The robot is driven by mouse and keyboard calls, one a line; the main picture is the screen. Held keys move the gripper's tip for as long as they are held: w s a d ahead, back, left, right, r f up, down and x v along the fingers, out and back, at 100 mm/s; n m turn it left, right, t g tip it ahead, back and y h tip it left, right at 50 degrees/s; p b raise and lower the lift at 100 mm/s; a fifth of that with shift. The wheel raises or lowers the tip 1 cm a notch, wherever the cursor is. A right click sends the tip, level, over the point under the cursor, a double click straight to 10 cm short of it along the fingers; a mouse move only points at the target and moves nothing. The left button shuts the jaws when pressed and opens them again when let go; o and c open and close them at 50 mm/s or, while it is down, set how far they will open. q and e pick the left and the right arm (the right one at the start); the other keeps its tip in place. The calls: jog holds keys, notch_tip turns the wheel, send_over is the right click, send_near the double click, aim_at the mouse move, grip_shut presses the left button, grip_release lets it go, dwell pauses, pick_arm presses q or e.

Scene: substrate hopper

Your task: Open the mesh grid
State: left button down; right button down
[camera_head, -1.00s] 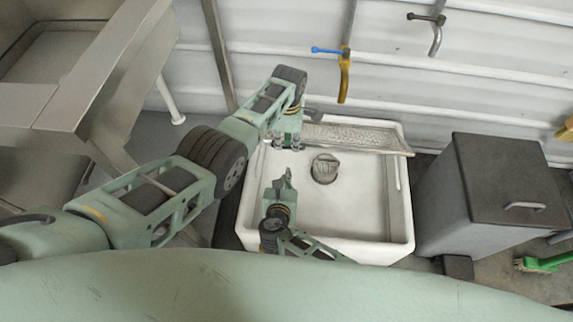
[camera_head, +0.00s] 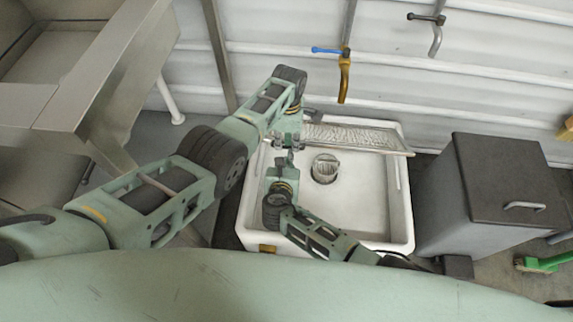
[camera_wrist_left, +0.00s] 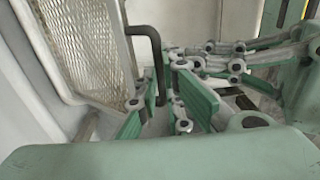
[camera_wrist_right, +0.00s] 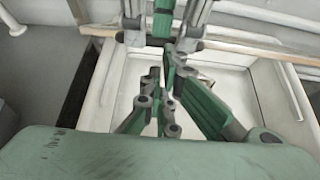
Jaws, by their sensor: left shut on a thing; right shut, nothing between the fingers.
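The mesh grid (camera_head: 355,138) is at the back of the white sink (camera_head: 405,215), raised and tilted; its mesh panel (camera_wrist_left: 80,40) shows close up in the left wrist view. My left gripper (camera_head: 288,143) is at the grid's left end. In the left wrist view its fingers (camera_wrist_left: 160,105) are shut around a dark bent handle (camera_wrist_left: 155,55) beside the mesh. My right gripper (camera_head: 287,163) is shut and empty, over the sink's left part just in front of my left gripper. Its fingers (camera_wrist_right: 158,95) show in the right wrist view. Contact between the grippers cannot be told.
A drain piece (camera_head: 324,168) sits in the sink floor. A yellow tap with a blue lever (camera_head: 344,75) is on the wall behind. A grey lidded bin (camera_head: 500,190) stands right of the sink, and a metal counter (camera_head: 100,70) is at the left.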

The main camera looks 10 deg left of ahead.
pick_arm(q)
jog(key=shift+w+a+r+t, duration=0.1)
jog(key=shift+w+r+t, duration=0.1)
jog(key=shift+w, duration=0.35)
jog(key=shift+w+a+r+t, duration=0.1)
jog(key=shift+w+t, duration=0.1)
jog(key=shift+w, duration=0.3)
jog(key=c, duration=2.4)
grip_release()
jog(key=o, duration=0.5)
jog(key=shift+w+f, duration=0.2)
jog(key=shift+f, duration=0.15)
pick_arm(e)
jog(key=shift+w+r, duration=0.2)
jog(key=shift+w, duration=0.25)
pick_arm(q)
jog(key=shift+s, duration=0.15)
